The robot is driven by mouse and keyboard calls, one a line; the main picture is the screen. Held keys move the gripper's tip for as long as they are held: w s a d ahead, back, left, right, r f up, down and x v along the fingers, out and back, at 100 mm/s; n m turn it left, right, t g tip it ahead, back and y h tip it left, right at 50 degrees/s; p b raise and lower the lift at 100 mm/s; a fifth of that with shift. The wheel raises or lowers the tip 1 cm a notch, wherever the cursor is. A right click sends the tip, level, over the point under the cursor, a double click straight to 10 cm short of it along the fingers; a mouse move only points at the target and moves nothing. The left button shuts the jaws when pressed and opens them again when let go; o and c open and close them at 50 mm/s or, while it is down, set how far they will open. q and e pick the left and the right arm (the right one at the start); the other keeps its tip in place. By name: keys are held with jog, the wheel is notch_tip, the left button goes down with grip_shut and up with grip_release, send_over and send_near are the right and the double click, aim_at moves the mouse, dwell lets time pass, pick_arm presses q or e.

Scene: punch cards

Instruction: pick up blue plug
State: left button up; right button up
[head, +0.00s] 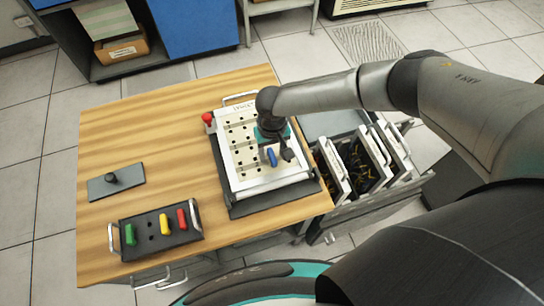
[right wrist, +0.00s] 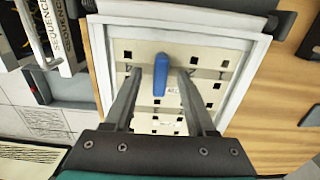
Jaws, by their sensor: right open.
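The blue plug (head: 272,157) stands in the white panel with rows of square holes (head: 238,150), toward its lower right part. It also shows in the right wrist view (right wrist: 160,75), upright in the picture between my two fingers. My right gripper (head: 278,150) is over the panel at the plug. In the right wrist view my right gripper (right wrist: 158,80) is open, with a finger on each side of the plug and a gap on both sides. The fingers do not appear to touch it. My left gripper is not in view.
A dark rack (head: 152,240) with green, yellow and red plugs sits at the table's front left. A dark plate with a black knob (head: 111,178) lies behind it. A red knob (head: 208,118) is at the panel's upper left. Open drawers (head: 362,165) stand right of the wooden table.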

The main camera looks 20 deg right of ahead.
jog(key=shift+c, duration=0.5)
grip_shut()
jog(key=shift+r, duration=0.1)
jog(key=shift+r, duration=0.55)
notch_tip(320, 180, up, 19)
jog(key=p, duration=0.3)
notch_tip(320, 180, up, 5)
jog(key=p, duration=0.7)
send_over(272, 155)
jog(key=shift+f, duration=0.15)
jog(key=shift+b, duration=0.3)
